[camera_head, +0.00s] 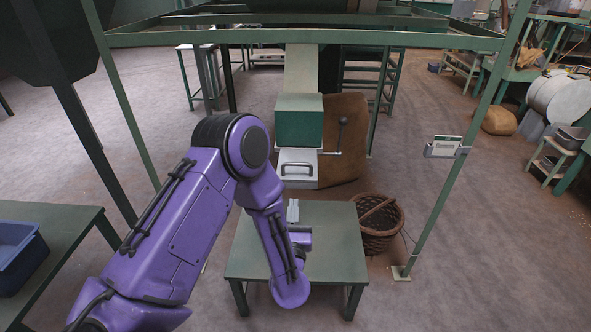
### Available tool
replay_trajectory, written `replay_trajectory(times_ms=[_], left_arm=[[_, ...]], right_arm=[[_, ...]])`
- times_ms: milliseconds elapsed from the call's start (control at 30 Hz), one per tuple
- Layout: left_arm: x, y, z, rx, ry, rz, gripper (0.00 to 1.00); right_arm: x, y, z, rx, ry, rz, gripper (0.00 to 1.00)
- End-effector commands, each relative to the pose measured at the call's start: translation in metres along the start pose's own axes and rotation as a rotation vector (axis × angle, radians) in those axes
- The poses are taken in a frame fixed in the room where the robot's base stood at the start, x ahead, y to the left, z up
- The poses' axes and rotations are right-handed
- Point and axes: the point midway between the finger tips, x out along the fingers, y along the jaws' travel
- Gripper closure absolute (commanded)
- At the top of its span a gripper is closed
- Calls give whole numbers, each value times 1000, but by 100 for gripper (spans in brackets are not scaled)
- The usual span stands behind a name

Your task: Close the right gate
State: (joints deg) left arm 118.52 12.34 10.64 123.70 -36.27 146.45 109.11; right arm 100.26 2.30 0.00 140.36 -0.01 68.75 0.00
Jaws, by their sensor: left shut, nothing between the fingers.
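A green hopper chute box (299,128) hangs near the middle of the camera_head view. Below it is a pale metal gate plate (297,167) with a dark bar handle. A lever with a black knob (342,122) stands at its right side. Only one such chute shows clearly; I cannot tell for sure whether its gate is open or shut. My purple left arm crosses from the lower left. My left gripper (292,205) is shut and empty, over the small green table, below the gate in the picture and apparently apart from it. My right gripper is not in view.
The small green table (340,262) stands below the chute. A wicker basket (380,236) stands to its right, and a brown sack (345,115) is behind. Green frame posts (437,210) flank the area. A blue bin (14,255) sits on the left table.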

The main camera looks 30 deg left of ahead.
Motion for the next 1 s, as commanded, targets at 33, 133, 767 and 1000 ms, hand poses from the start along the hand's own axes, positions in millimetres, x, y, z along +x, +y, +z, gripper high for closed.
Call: replay_trajectory(times_ms=[33,133,767,1000], left_arm=[[12,2,5,1,-1,7,100],[34,2,5,3,0,7,100],[118,0,-1,8,3,-1,100],[118,1,-1,8,3,0,100]], right_arm=[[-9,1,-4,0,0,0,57],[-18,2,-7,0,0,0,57],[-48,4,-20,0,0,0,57],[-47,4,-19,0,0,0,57]])
